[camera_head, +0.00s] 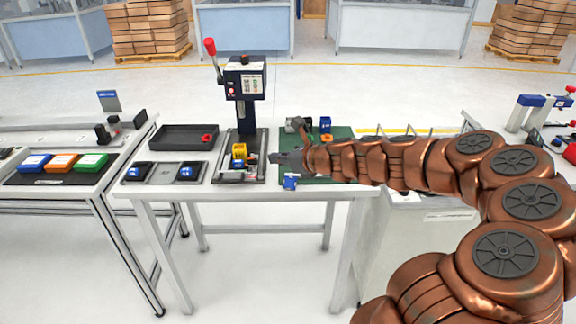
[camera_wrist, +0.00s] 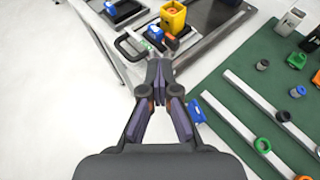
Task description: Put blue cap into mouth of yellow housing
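The yellow housing (camera_head: 239,152) stands upright on the fixture below the press. It also shows at the top of the wrist view (camera_wrist: 173,17), with an orange-brown round opening facing up. A small round blue piece (camera_wrist: 300,90), possibly the blue cap, lies on the green mat at the right of the wrist view. My gripper (camera_wrist: 159,88) has its fingertips together, with nothing visible between them. It is above the table's front part, between the fixture and the mat, apart from both the housing and the blue piece. In the head view my gripper (camera_head: 275,158) hides part of the mat.
The press (camera_head: 245,80) with a red-knobbed lever rises behind the housing. A black tray (camera_head: 184,137) stands to its left. The green mat (camera_wrist: 222,82) holds pale rails, coloured rings and small parts. A blue piece (camera_wrist: 196,110) sits at the mat's front edge, near my fingers.

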